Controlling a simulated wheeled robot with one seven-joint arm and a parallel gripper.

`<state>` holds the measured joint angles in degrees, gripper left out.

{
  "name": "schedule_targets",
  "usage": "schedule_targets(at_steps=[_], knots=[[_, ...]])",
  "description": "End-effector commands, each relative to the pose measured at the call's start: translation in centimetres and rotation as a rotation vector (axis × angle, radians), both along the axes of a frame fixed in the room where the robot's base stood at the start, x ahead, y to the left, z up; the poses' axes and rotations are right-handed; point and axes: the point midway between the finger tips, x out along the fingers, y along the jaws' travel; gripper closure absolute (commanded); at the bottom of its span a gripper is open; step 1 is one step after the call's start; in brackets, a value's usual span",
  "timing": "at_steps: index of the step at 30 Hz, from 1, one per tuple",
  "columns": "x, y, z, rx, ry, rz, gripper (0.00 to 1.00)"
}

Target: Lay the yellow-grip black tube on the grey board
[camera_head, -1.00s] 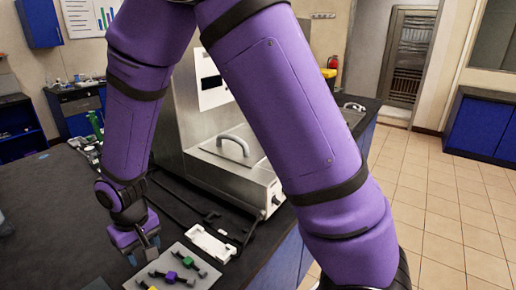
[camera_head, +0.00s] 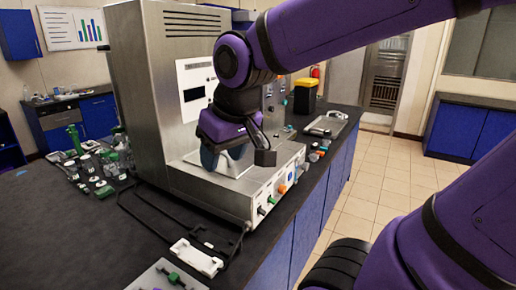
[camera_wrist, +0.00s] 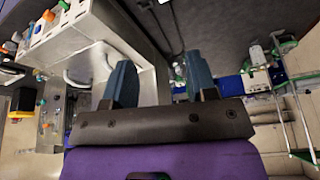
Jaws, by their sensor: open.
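The grey board (camera_head: 150,280) shows only in part at the bottom edge of the head view, with a green-grip black piece (camera_head: 174,278) on it. I cannot make out the yellow-grip black tube in either current view. My gripper (camera_head: 238,157) is raised in front of the steel bioreactor, over its low front section, well away from the board. In the wrist view its two blue-grey fingers (camera_wrist: 160,85) stand apart with nothing seen between them.
The steel bioreactor (camera_head: 145,95) stands on the dark bench, with coloured connectors (camera_head: 282,189) along its front panel. A white holder (camera_head: 196,257) lies between it and the board. Glassware (camera_head: 85,160) crowds the left. A yellow-topped black bin (camera_head: 305,97) stands behind.

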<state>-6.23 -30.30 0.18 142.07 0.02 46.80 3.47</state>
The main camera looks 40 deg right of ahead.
Motion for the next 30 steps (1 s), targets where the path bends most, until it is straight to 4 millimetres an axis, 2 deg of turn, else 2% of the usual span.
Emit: schedule_targets(at_steps=[3, 10, 30], knots=[[-2.8, -1.5, 1.3, -0.004, -0.045, -0.028, 0.48], [-5.9, -2.7, 2.1, -0.014, -0.085, -0.054, 0.48], [-6.4, -2.8, 2.2, -0.015, -0.089, -0.057, 0.48]])
